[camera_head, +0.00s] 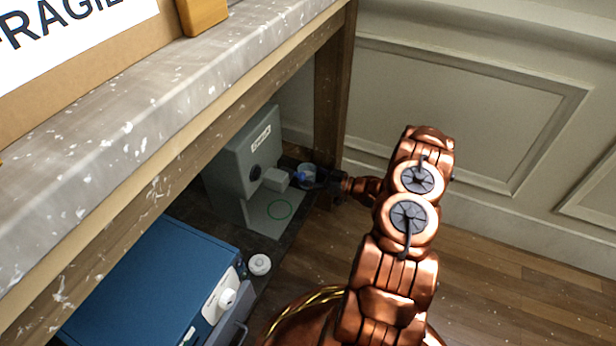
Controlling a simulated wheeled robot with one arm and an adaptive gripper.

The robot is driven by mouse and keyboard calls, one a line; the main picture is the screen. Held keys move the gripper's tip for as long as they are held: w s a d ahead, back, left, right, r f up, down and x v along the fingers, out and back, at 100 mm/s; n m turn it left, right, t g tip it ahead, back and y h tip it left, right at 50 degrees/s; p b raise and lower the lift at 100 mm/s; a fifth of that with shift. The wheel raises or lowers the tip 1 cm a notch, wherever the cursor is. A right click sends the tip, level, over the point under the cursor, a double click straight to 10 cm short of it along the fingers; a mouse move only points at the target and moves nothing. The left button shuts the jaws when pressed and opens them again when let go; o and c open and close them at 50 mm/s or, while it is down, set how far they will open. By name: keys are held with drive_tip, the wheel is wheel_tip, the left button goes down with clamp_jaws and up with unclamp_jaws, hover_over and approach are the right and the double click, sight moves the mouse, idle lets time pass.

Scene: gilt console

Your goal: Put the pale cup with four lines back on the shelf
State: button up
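The grey machine (238,165) with a green ring on its base stands left of the cup. A blue box-shaped appliance (150,285) and a small white round object (260,264) are nearer. The stone tabletop (150,125) overhangs, with a wooden leg (333,85) beside the cup. Floor at right is clear.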

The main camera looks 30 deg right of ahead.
drive_tip(key=o, duration=1.3)
drive_tip(key=shift+f, duration=0.1)
drive_tip(key=shift+r, duration=0.2)
drive_tip(key=p+v, duration=0.3)
drive_tip(key=v, duration=0.9)
drive_tip(key=shift+a, duration=0.1)
